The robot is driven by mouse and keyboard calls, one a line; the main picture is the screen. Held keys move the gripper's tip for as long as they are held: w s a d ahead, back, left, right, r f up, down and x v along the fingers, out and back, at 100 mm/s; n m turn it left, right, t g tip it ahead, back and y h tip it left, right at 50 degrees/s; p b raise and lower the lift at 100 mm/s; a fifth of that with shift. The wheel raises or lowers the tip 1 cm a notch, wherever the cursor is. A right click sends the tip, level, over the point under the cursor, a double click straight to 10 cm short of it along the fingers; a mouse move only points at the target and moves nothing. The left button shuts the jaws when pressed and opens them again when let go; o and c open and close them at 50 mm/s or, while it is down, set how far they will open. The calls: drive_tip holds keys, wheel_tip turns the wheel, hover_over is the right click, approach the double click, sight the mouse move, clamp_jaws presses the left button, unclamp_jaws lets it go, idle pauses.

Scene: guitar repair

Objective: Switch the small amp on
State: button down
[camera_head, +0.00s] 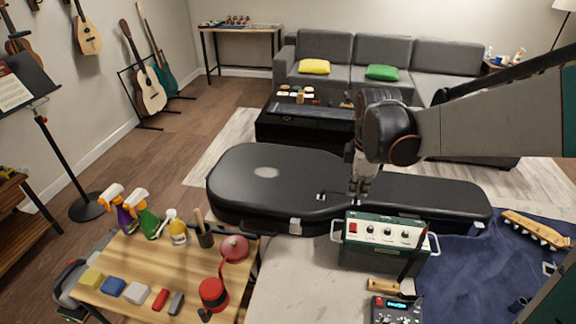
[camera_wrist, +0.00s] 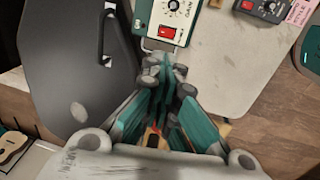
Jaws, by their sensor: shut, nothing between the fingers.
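The small amp (camera_head: 384,257) is a dark green box with a pale front panel, several knobs and a red rocker switch (camera_head: 352,228) at the panel's left end. It stands on the bench in front of the guitar case. In the wrist view the amp's panel (camera_wrist: 182,12) is at the top, with the red switch (camera_wrist: 167,32) near its lower end. My gripper (camera_head: 357,190) is above the case, behind the amp. Its fingers (camera_wrist: 168,66) are shut and empty, and appear just below the switch in the wrist view. I cannot tell which way the switch is set.
A large black guitar case (camera_head: 285,185) lies behind the amp. A pedal with a lit display (camera_head: 396,310) is in front, and a blue cloth (camera_head: 470,270) is to the right. A wooden table (camera_head: 130,265) at left holds bottles and blocks. Pale bench surface (camera_head: 290,270) left of the amp is clear.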

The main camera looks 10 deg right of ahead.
sight(348, 230)
drive_tip(key=f+b, duration=0.2)
drive_tip(key=f, duration=0.2)
drive_tip(key=w+f+b, duration=0.1)
drive_tip(key=f+b, duration=0.1)
drive_tip(key=f, duration=0.3)
drive_tip(key=w+f+b, duration=0.1)
drive_tip(key=f, duration=0.3)
drive_tip(key=shift+d+f+b, duration=0.4)
drive_tip(key=shift+w+f+g+y, duration=0.2)
drive_tip(key=shift+f+g+y, duration=0.1)
drive_tip(key=shift+f+g, duration=0.1)
drive_tip(key=shift+s, duration=0.2)
drive_tip(key=shift+s+a+r, duration=0.1)
drive_tip(key=shift+s+a, duration=0.2)
drive_tip(key=shift+s, duration=0.35)
